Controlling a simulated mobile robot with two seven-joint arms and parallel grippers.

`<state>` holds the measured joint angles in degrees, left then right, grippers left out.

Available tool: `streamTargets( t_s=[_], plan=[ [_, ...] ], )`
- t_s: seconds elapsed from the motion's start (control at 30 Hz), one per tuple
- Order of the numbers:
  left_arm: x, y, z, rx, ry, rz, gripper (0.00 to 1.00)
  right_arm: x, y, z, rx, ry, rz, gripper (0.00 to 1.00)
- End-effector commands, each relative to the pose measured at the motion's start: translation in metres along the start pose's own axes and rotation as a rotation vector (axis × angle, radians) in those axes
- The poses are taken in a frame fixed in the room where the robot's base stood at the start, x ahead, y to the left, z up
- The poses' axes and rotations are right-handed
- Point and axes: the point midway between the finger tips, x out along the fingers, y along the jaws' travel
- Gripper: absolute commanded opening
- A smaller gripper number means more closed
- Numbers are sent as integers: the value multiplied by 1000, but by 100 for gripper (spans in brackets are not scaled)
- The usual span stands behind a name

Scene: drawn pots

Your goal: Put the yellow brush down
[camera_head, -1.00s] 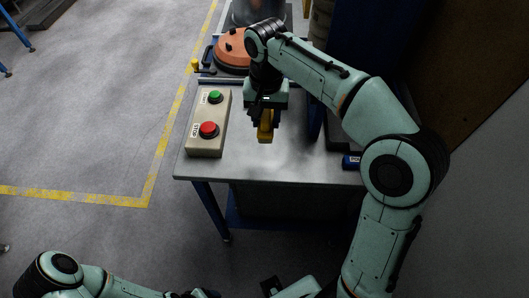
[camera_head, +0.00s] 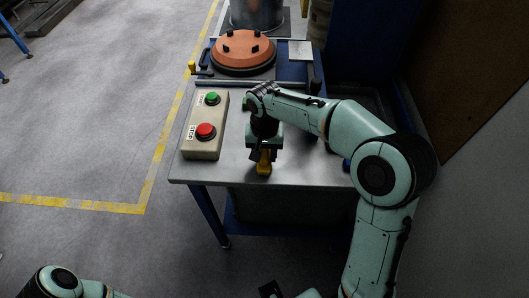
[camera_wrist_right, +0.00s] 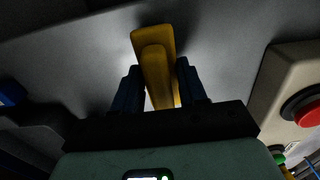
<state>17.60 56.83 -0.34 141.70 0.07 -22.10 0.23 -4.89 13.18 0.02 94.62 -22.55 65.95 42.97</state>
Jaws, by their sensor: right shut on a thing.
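The yellow brush (camera_head: 264,166) is between the fingers of my right gripper (camera_head: 263,155), above the front part of the grey table top (camera_head: 225,171). In the right wrist view the brush (camera_wrist_right: 152,40) sticks out past the two dark fingers of my right gripper (camera_wrist_right: 159,78), which are shut on it. The grey surface lies behind it in that view. I cannot tell whether the brush touches the table.
A beige box with a green button (camera_head: 212,98) and a red button (camera_head: 205,131) stands left of the gripper. An orange round lid (camera_head: 243,52) is at the back. The table's front edge is close to the brush. A blue object (camera_wrist_right: 12,92) lies right on the table.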

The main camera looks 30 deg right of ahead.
Motion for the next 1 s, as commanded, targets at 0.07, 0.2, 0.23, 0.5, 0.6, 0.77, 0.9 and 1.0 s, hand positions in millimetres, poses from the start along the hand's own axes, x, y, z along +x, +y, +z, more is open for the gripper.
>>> streamTargets(
  t_s=[0.07,0.2,0.23,0.5,0.6,0.77,0.9,1.0],
  plan=[
    [0,0,0,0,0,0,67,-1,0,0,0,1,0,10],
    [1,0,0,0,0,0,67,1,0,0,0,0,0,10],
    [2,-1,0,0,-1,0,67,2,0,0,0,0,0,10],
    [2,-1,0,0,-1,0,67,2,0,0,0,0,0,67],
    [2,-1,0,0,-1,0,67,2,0,0,0,0,0,67],
    [-2,1,0,0,1,0,67,-6,0,-1,0,3,-2,67],
    [-6,2,-1,1,3,1,67,-30,-1,-1,-1,5,-3,67],
    [-10,4,-3,2,5,2,67,-54,-1,-1,0,6,-3,67]
  ],
)
